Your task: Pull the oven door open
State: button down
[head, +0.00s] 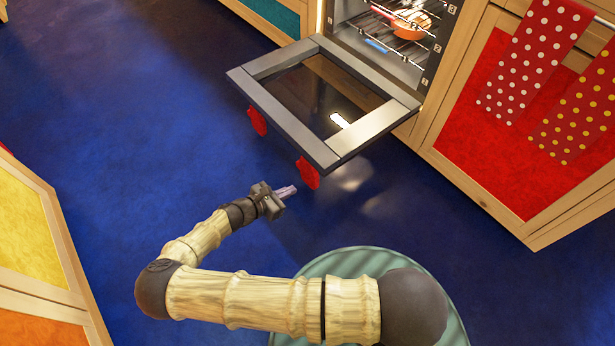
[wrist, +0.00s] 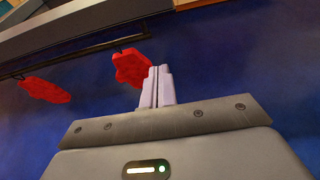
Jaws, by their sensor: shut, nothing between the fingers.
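The oven door (head: 271,107) is swung down and lies open, about level, in front of the oven (head: 376,40). Its grey frame surrounds a dark glass pane. Two red pieces hang at its outer edge, a left one (head: 257,121) and a right one (head: 308,173). In the wrist view the red pieces (wrist: 45,89) hang by a dark bar (wrist: 70,59) along the door's edge. My gripper (head: 290,190) is shut and empty, apart from the door and just in front of the right red piece. In the wrist view its fingers (wrist: 157,86) overlap that piece.
Inside the oven, an orange pan (head: 411,27) sits on a wire rack. Dotted red towels (head: 528,60) hang on the red-panelled cabinet (head: 505,130) at right. A yellow-panelled cabinet (head: 35,235) stands at left. The blue floor (head: 130,120) left of the door is clear.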

jog(key=b+x, duration=0.6)
jog(key=x, duration=0.4)
jog(key=shift+r+b, duration=0.65)
jog(key=shift+r, duration=1.35)
jog(key=shift+r, duration=0.15)
